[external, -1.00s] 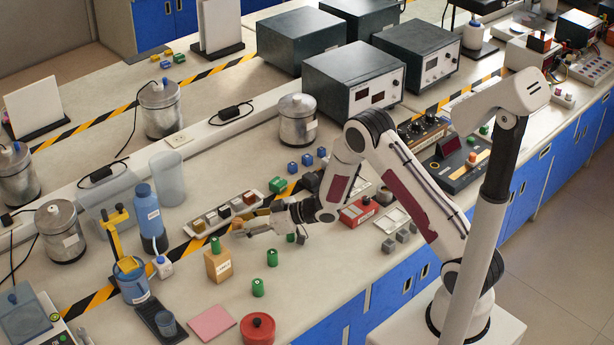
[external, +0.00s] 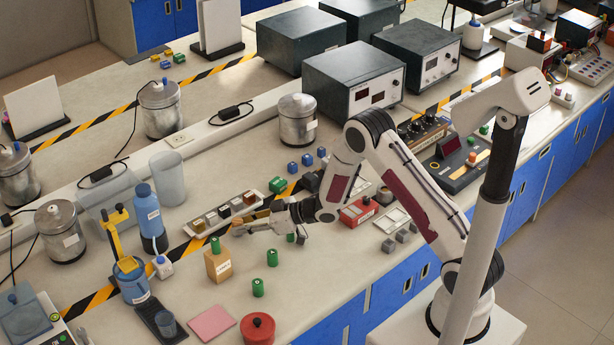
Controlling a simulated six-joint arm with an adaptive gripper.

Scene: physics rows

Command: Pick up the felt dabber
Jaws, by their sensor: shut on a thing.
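My gripper (external: 258,225) is low over the bench, behind and to the right of a tan labelled block with a green top (external: 218,264). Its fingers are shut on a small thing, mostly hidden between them. A tan end (external: 238,230) shows at the fingertips. I take this held thing to be the felt dabber, but it is too small and covered to be sure. I cannot tell whether it still touches the bench.
A tray of small blocks (external: 222,214) lies just behind the gripper. Green cylinders (external: 258,287) stand in front. A red box (external: 358,212) is to the right. A blue bottle (external: 148,215) stands to the left. The front bench around the pink pad (external: 212,323) has some free room.

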